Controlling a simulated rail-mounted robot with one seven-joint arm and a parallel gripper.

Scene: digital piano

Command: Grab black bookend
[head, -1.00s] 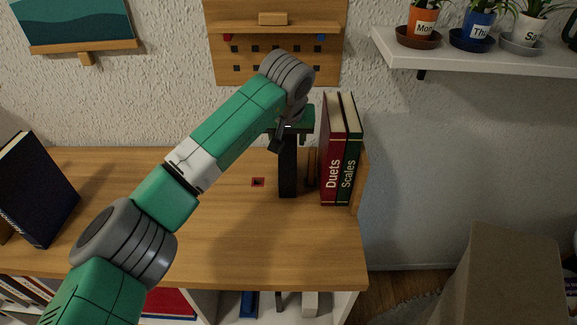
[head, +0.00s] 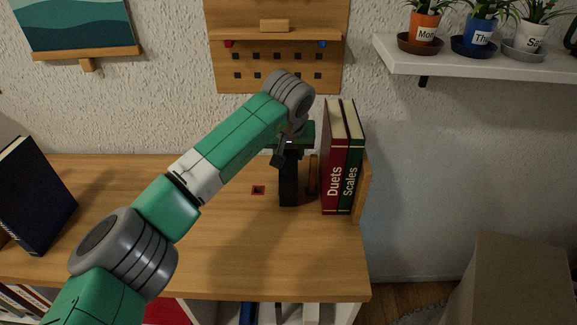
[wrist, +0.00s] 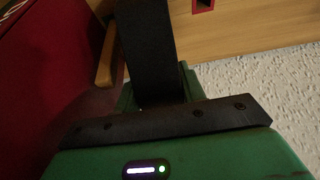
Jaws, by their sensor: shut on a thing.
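The black bookend (head: 289,185) stands upright on the wooden desktop, just left of the books. My gripper (head: 290,150) is at its upper end, coming from above, and is shut on it. In the wrist view the bookend (wrist: 147,50) is a dark upright slab rising from between the jaws, with my dark finger mount (wrist: 165,122) and green housing below it. The fingertips are mostly hidden behind the slab and my wrist.
A thin brown wooden piece (head: 313,178) stands between the bookend and the red Duets book (head: 333,175). The green Scales book (head: 351,175) is beside it. A small red marker (head: 258,190) lies left on clear desktop. A dark book (head: 35,195) leans far left.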

